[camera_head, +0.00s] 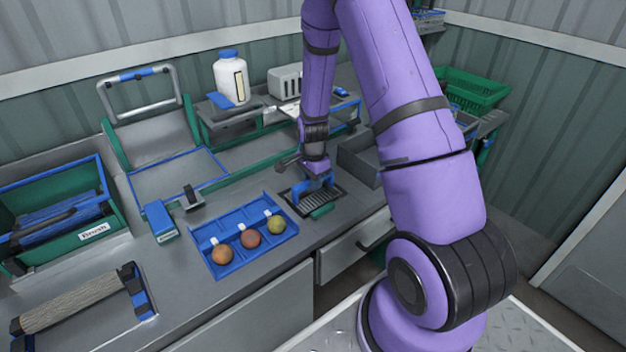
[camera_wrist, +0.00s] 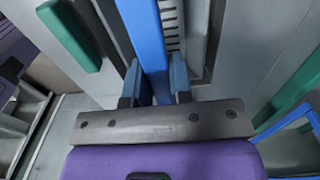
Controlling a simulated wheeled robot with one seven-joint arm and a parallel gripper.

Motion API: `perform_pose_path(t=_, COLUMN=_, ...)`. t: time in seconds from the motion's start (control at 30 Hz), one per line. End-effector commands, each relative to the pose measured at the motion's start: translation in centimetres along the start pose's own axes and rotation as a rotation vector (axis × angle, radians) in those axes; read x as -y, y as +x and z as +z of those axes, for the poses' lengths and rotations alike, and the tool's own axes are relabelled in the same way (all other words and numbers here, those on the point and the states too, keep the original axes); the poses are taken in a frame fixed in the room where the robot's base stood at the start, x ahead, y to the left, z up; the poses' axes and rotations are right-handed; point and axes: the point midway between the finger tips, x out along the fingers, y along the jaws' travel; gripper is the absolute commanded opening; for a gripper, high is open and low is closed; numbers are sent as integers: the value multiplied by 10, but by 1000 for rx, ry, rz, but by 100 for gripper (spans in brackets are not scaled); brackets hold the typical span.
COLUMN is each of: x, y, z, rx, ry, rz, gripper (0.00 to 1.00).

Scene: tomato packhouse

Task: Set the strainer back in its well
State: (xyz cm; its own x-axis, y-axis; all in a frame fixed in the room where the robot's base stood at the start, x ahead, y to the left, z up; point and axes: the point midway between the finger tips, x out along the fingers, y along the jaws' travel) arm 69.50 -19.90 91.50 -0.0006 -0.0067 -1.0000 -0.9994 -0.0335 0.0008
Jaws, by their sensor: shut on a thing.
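A slotted metal strip (camera_wrist: 171,25) shows beside the handle in the wrist view. The well's outline is mostly hidden, and I cannot tell whether the strainer is seated or just above it.
The blue tray (camera_head: 285,232) with three tomatoes lies to the left. An open grey bin (camera_head: 357,160) stands close on the right. A drawer (camera_head: 350,249) is below.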

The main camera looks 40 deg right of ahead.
Motion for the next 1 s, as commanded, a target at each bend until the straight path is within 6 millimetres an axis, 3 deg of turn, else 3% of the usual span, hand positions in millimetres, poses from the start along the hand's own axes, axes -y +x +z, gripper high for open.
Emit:
perform_pose_path(t=0.47, x=0, y=6, z=0, rx=0, ry=-1, rz=0, gripper=0)
perform_pose_path(t=0.5, x=0, y=6, z=0, rx=0, ry=-1, rz=-1, gripper=26)
perform_pose_path(t=0.6, x=0, y=6, z=0, rx=0, ry=-1, rz=-1, gripper=48)
perform_pose_path(t=0.63, x=0, y=6, z=0, rx=0, ry=-1, rz=0, gripper=51)
perform_pose_path(t=0.8, x=0, y=6, z=0, rx=0, ry=-1, rz=0, gripper=51)
perform_pose_path(t=0.9, x=0, y=6, z=0, rx=0, ry=-1, rz=0, gripper=34)
perform_pose_path(t=1.0, x=0, y=6, z=0, rx=0, ry=-1, rz=0, gripper=34)
